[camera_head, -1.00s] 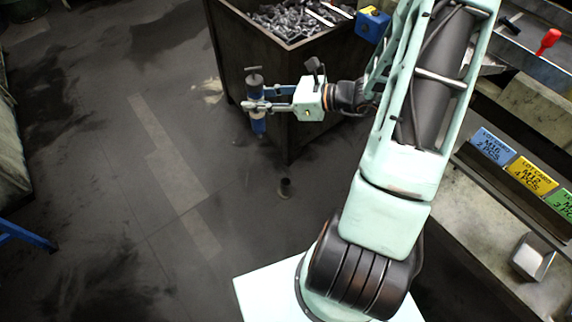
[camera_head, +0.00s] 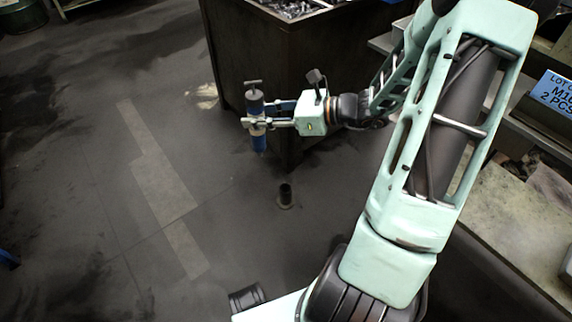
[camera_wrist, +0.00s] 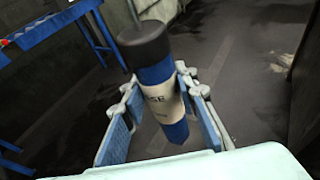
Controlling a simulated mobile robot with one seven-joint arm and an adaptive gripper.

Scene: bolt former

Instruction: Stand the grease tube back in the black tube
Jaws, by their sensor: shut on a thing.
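The grease tube (camera_head: 258,142) is blue with a pale label band and a dark upper end with a T-shaped bar on top. My gripper (camera_head: 252,123) is shut around its middle and holds it upright in the air. In the wrist view the grease tube (camera_wrist: 163,85) sits between the two blue finger pads of my gripper (camera_wrist: 158,115), its dark end at the top. The black tube (camera_head: 285,194) stands upright on the floor, below and a little to the right of the held tube. Its open top faces up. The wrist view does not show it.
A large dark bin (camera_head: 262,60) with metal parts stands behind my gripper. A bench (camera_head: 500,215) with a blue lot card (camera_head: 555,93) is at the right. The floor (camera_head: 130,230) left of the black tube is clear. A blue frame (camera_wrist: 85,35) shows in the wrist view.

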